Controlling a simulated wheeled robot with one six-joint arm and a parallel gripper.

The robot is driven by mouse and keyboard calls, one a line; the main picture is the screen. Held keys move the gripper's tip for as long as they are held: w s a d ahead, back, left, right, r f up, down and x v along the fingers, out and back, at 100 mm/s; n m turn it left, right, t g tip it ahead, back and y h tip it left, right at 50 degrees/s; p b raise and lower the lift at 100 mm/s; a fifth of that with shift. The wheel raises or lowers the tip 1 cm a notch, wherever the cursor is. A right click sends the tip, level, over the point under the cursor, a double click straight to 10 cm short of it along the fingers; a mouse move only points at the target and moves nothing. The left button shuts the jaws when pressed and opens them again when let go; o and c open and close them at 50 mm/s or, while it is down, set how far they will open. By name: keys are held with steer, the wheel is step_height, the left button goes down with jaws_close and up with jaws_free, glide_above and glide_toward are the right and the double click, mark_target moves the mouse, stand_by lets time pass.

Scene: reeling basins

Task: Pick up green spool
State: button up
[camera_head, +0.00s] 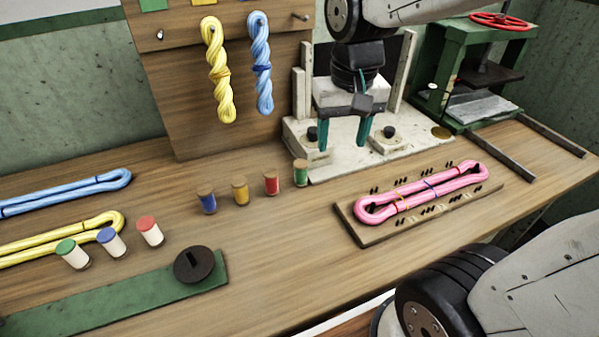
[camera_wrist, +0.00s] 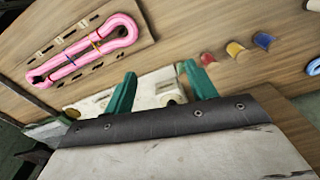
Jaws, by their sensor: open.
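The green spool (camera_head: 300,173) stands upright on the wooden bench in the head view, at the right end of a row with a red spool (camera_head: 271,183), a yellow spool (camera_head: 240,191) and a blue spool (camera_head: 207,201). My gripper (camera_head: 344,138) is open and empty, with teal fingers pointing down, to the right of the green spool and apart from it. In the wrist view, my gripper (camera_wrist: 160,75) shows its two fingers spread. The red, yellow and blue spools show there beyond the right finger.
A white fixture (camera_head: 333,165) stands behind and below my gripper. A pink skein (camera_head: 422,192) lies on a pegged board to the right. White jars with coloured lids (camera_head: 150,232) stand at front left. A green press (camera_head: 480,75) stands at back right. Bench space before the spools is clear.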

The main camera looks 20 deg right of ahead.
mark_target(301, 163)
steer(key=w+f, duration=0.3)
steer(key=w, duration=0.1)
steer(key=w+a+f+m, duration=0.1)
steer(key=w+f, duration=0.3)
steer(key=w, duration=0.1)
steer(key=w+a+f+m, duration=0.1)
steer(key=w+f, duration=0.2)
steer(key=w, duration=0.1)
steer(key=shift+w+a+f+g, duration=0.15)
steer(key=shift+w+f+g, duration=0.1)
steer(key=shift+g, duration=0.15)
steer(key=shift+w+f+m, duration=0.15)
steer(key=shift+f+m, duration=0.1)
steer(key=shift+m, duration=0.05)
step_height(301, 163, down, 8)
steer(key=shift+r, duration=0.2)
steer(key=c, duration=1)
